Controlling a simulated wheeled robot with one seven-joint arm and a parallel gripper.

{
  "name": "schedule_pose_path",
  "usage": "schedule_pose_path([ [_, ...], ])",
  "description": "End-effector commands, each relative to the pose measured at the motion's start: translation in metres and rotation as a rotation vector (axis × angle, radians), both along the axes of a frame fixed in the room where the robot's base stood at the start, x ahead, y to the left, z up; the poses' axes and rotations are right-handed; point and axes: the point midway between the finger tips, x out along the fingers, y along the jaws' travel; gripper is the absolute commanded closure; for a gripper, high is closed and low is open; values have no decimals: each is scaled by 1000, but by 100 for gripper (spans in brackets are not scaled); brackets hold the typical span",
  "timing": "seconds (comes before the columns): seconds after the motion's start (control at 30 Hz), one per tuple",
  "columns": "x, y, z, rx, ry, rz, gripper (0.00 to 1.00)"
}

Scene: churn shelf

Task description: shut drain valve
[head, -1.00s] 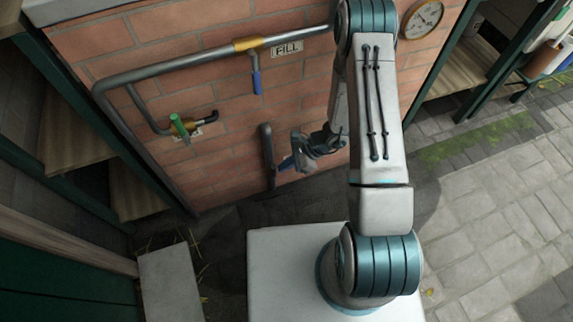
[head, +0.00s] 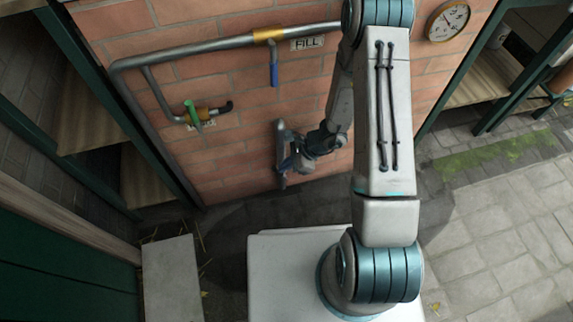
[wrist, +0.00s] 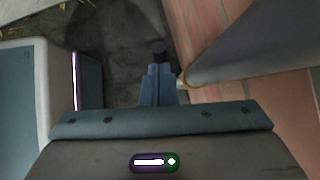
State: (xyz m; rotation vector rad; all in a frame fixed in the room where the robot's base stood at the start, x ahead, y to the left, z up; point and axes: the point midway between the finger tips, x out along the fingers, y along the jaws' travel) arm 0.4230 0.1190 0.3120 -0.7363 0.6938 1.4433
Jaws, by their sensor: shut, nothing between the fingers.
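No label reading "drain" is legible. A green-levered valve (head: 193,115) sits on a thin pipe at the left of the brick wall, its lever slanting down, its label too small to read. A short vertical grey pipe (head: 281,132) stands low on the wall. My gripper (head: 286,164) is at this pipe's lower part, overlapping it in the head view; contact cannot be told. In the wrist view my blue fingers (wrist: 158,72) are shut and empty. The grey pipe (wrist: 250,45) is to their right, with a small brassy piece (wrist: 184,79) at its end. A dark knob (wrist: 158,48) shows just beyond the fingertips.
A blue-levered valve (head: 273,74) hangs from the upper pipe, beside a FILL label (head: 307,43). A round gauge (head: 447,21) is at the upper right. Wooden shelves (head: 95,125) stand at the left. A pale block (head: 171,278) lies on the floor. Open paving is at the right.

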Motion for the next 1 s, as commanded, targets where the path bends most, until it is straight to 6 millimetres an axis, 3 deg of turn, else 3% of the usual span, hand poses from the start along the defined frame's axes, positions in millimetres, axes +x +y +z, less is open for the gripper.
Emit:
schedule_pose_path([
  [0.17, 0, -12, 8, -2, 0, -1, 100],
  [0.3, 0, -36, 21, -1, -1, 1, 100],
  [0.5, -3, -52, 67, -2, -3, 4, 100],
  [0.7, -6, -65, 98, -1, -2, 6, 100],
  [1.0, -7, -71, 109, 0, 0, 6, 100],
])
